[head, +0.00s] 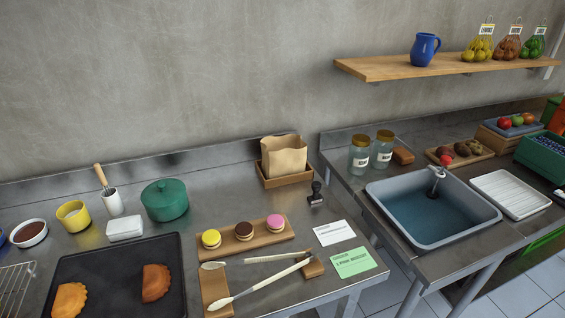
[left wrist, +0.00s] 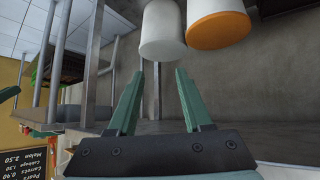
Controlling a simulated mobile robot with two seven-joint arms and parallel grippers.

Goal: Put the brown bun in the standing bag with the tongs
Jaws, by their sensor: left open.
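The brown bun (head: 243,231) sits between a yellow one (head: 211,239) and a pink one (head: 276,222) on a small wooden board (head: 258,241). The open paper bag (head: 284,160) stands upright in a wooden tray (head: 288,181) against the back wall. The tongs (head: 255,287) lie with their arms spread, across a wooden block and a small board in front of the buns. My left gripper (left wrist: 160,70) shows only in the left wrist view, open with nothing between its fingers. My right gripper is not in view.
A dark baking tray (head: 118,262) with two pastries lies at left. A green pot (head: 165,201), white butter dish (head: 125,228) and yellow pot (head: 73,214) stand behind it. Two cards (head: 353,262) lie right of the tongs. A sink (head: 431,213) is further right.

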